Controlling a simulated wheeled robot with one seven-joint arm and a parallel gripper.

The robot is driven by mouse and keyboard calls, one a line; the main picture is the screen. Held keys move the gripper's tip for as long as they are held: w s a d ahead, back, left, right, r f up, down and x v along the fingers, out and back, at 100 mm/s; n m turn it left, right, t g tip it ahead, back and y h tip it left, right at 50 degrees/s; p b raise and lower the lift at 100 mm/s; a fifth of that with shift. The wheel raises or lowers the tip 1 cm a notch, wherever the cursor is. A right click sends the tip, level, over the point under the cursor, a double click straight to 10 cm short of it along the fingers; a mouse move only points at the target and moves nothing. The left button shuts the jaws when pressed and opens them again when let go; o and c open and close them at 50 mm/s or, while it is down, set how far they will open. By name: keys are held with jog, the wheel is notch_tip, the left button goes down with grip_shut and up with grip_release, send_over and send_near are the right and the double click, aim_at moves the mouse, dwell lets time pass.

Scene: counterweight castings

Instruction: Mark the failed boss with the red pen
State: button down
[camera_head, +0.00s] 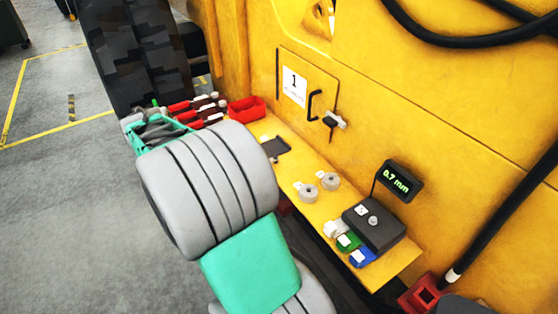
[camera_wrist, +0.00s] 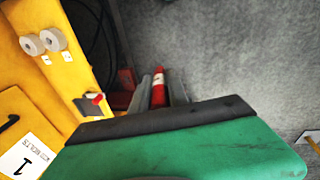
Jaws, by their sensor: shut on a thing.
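My gripper (camera_wrist: 158,76) shows in the wrist view, with its two grey fingers closed on a red pen (camera_wrist: 158,94) that has a pale band. The pen is held over the grey floor side, apart from the bosses. Two round grey bosses, a left one (camera_head: 308,191) and a right one (camera_head: 330,181), stand on the yellow ledge (camera_head: 300,225) beside small white tags. They also show at the upper left of the wrist view (camera_wrist: 31,43) (camera_wrist: 54,38). A smaller grey round piece (camera_head: 373,221) sits on a dark gauge block (camera_head: 386,236). In the head view my arm hides the gripper.
A display (camera_head: 398,181) reads 0.7 mm. White, green (camera_head: 347,242) and blue (camera_head: 362,257) blocks sit by the gauge. A red tray (camera_head: 247,108), red-handled items and a teal basket (camera_head: 140,142) are at the ledge's far end. A yellow wall with door 1 (camera_head: 294,87) stands behind.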

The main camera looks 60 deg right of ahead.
jog(key=s+d+m+g+h+p, duration=0.25)
jog(key=s+d+m, duration=0.25)
jog(key=s+d, duration=1.55)
jog(key=shift+t+y, duration=0.25)
jog(key=f+b, duration=0.2)
jog(key=f, duration=0.1)
jog(key=f+b, duration=0.2)
jog(key=shift+w+d+f, duration=0.25)
jog(key=shift+d, duration=0.15)
jog(key=shift+s+a+f+b, duration=0.1)
jog(key=shift+f+b, duration=0.2)
jog(key=shift+f, duration=0.25)
jog(key=shift+w+d+f, duration=0.1)
jog(key=shift+w+d, duration=0.15)
jog(key=shift+w, duration=0.35)
dwell(0.9)
notch_tip(320, 180, up, 6)
jog(key=p, duration=0.4)
jog(key=shift+p, duration=0.35)
jog(key=shift+w, duration=0.1)
